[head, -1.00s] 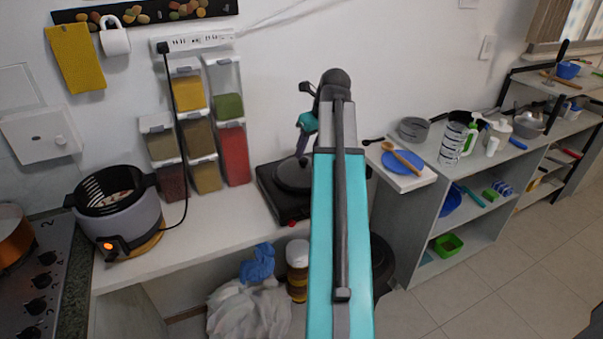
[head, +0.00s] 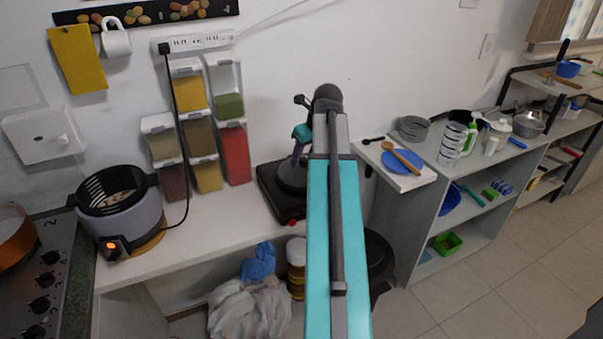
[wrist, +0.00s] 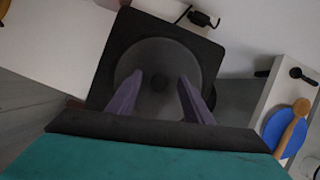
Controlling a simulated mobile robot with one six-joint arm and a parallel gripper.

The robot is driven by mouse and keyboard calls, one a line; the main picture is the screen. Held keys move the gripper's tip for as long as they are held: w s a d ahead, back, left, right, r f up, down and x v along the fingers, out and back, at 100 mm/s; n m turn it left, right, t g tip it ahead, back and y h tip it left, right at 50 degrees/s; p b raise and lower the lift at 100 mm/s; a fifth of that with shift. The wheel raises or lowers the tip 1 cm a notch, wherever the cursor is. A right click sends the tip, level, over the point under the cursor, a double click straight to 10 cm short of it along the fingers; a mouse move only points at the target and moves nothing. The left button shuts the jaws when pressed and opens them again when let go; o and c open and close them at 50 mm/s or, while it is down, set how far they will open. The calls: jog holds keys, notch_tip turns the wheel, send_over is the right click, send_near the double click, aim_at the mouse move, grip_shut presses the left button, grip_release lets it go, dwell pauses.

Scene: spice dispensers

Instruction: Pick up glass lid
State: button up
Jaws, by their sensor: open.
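The round, dark, see-through glass lid (wrist: 158,55) sits on the black hot plate (wrist: 104,76). Its small dark knob (wrist: 160,82) shows near the middle in the wrist view. My gripper (wrist: 159,79) is open, with its two purple fingers apart on the left and right of the knob in the picture. I cannot tell how high the fingertips are above the lid. In the head view the lid (head: 290,178) is partly hidden by my arm and my gripper (head: 297,158), which is over it.
Clear-walled spice dispensers (head: 207,173) stand left of the hot plate. A grey fryer (head: 118,215) is further left on the white counter. To the right, a blue plate (head: 402,162) with a wooden spoon lies on a white board. A wall is close behind.

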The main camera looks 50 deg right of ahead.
aim_at(304, 159)
grip_shut()
jog(key=shift+r, duration=0.1)
dwell(0.4)
jog(key=shift+r+b, duration=0.5)
jog(key=shift+r, duration=1)
jog(key=shift+s+r, duration=0.15)
jog(key=s+a+r+b, duration=0.1)
jog(key=s+a+b, duration=0.1)
jog(key=s, duration=1.3)
jog(key=shift+s+r+b, duration=0.25)
jog(key=shift+s+b, duration=0.05)
jog(key=shift+s, duration=0.1)
